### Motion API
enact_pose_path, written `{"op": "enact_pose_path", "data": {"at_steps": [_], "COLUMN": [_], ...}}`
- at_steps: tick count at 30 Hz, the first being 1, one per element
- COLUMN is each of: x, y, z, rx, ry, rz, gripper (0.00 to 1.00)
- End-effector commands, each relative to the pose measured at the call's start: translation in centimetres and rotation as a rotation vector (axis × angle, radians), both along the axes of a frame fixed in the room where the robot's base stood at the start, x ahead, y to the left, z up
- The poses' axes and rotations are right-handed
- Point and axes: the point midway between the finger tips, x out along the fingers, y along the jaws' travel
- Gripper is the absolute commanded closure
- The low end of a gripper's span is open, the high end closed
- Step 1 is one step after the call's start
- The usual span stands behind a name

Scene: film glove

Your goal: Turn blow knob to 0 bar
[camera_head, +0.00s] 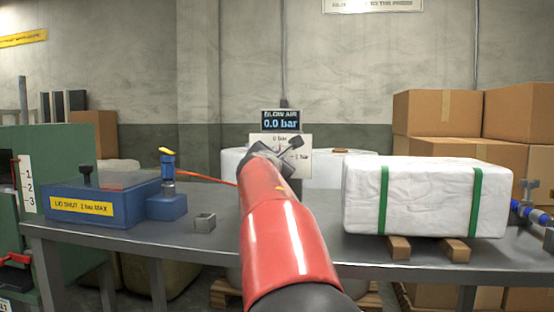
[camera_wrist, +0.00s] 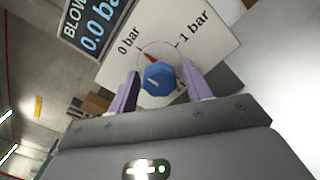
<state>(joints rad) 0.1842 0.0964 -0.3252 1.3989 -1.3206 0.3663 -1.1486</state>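The blue blow knob (camera_wrist: 159,78) sits on a white dial plate (camera_wrist: 215,35) in the wrist view. Its red pointer (camera_wrist: 150,57) points up and left, toward the "0 bar" mark. The display (camera_wrist: 95,27) above the plate is cut off in the wrist view; in the head view the display (camera_head: 282,121) reads "BLOW AIR 0.0 bar". My gripper (camera_wrist: 160,68) has its two purple fingers on either side of the knob, with small gaps showing, so it looks open. In the head view my red arm and wrist hide the knob and part of the dial plate (camera_head: 296,145).
A white strapped bale (camera_head: 428,196) rests on wooden blocks at right. Cardboard boxes (camera_head: 437,112) are stacked behind it.

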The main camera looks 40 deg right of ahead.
Motion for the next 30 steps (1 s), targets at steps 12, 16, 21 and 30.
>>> {"op": "enact_pose_path", "data": {"at_steps": [12,16,21,30], "x": [-0.5,-1.9,-3.7,-5.1], "y": [0.6,2.1,4.3,6.0], "z": [0.1,0.0,-0.1,0.1], "rx": [0.000,0.000,0.001,0.000], "ry": [-0.005,-0.006,-0.005,-0.001], "rz": [0.000,0.002,0.002,-0.001], "gripper": [0.45,0.45,0.45,0.45]}}
